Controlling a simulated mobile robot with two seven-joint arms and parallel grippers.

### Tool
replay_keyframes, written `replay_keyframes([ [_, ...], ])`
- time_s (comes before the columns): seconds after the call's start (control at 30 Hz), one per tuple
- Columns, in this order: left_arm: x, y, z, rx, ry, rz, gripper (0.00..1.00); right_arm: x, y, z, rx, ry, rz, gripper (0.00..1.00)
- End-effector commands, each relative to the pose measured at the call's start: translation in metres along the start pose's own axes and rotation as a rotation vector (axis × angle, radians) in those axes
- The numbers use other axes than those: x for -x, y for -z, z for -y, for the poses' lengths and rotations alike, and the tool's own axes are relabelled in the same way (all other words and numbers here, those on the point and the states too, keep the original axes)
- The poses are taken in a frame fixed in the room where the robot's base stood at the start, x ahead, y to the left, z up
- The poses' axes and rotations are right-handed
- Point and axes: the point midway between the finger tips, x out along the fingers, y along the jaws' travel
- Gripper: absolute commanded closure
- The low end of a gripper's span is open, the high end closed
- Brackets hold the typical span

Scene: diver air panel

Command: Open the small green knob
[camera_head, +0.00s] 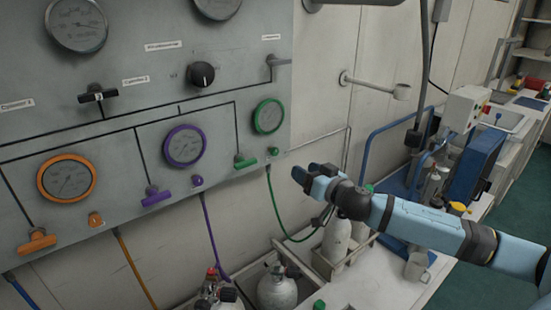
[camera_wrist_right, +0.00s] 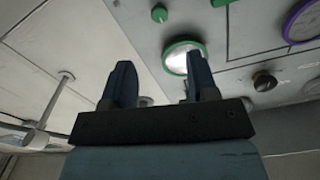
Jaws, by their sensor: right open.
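The small green knob (camera_head: 274,151) sits on the grey panel (camera_head: 225,115), below the green-rimmed gauge (camera_head: 268,116) and right of the larger green handle (camera_head: 245,161). In the right wrist view the small green knob (camera_wrist_right: 159,13) is at the top, beyond the fingertips, with the green-rimmed gauge (camera_wrist_right: 183,57) below and right of it. My right gripper (camera_head: 301,174) is open and empty, just right of and below the knob in the head view, apart from it. Its two fingers (camera_wrist_right: 158,80) stand spread in the wrist view. My left gripper is not in view.
Orange (camera_head: 67,178) and purple (camera_head: 184,146) gauges with their handles are farther left. A green hose (camera_head: 275,210) hangs below the knob. Gas cylinders (camera_head: 277,288) stand below.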

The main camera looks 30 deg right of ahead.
Motion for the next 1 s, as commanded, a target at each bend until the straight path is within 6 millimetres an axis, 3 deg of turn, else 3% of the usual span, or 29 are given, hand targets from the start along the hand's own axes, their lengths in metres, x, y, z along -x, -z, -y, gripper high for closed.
replay_keyframes([
  [0.7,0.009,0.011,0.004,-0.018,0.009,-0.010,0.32,-0.103,0.002,0.000,0.001,-0.001,-0.001,0.46],
  [1.0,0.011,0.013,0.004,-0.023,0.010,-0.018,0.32,-0.129,0.000,0.000,0.000,-0.001,0.002,0.46],
])
